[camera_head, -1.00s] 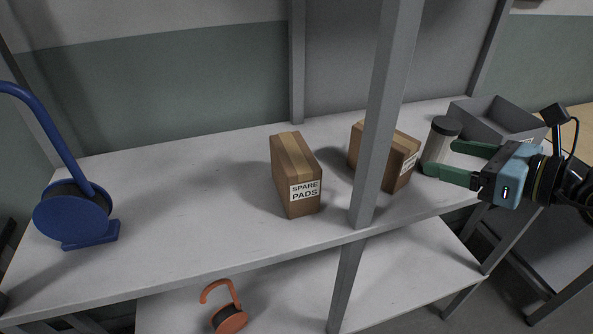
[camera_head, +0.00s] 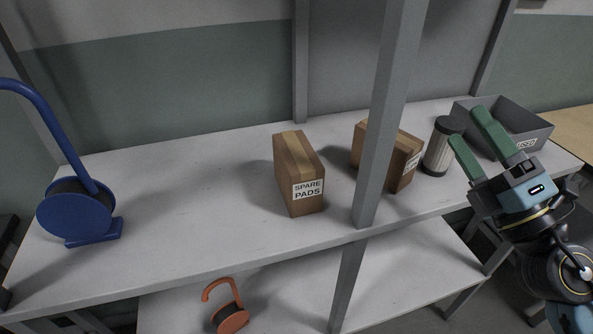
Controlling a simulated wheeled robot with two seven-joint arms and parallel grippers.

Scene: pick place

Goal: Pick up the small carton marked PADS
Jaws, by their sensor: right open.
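A small brown carton (camera_head: 298,170) with a white label reading SPARE PADS stands upright on the upper shelf (camera_head: 190,200), left of the grey post. My right gripper (camera_head: 472,128) is at the right, with two green fingers spread apart and nothing between them. It is well to the right of the carton, beyond the post, beside a dark-capped cylinder and a grey bin. My left gripper is not in view.
A grey post (camera_head: 385,120) rises at the shelf's front edge. A second carton (camera_head: 403,166) stands partly behind it. A cylinder (camera_head: 437,150) and a grey bin (camera_head: 535,140) are further right. A blue reel-like object (camera_head: 75,215) is at left. An orange one (camera_head: 230,318) is on the lower shelf.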

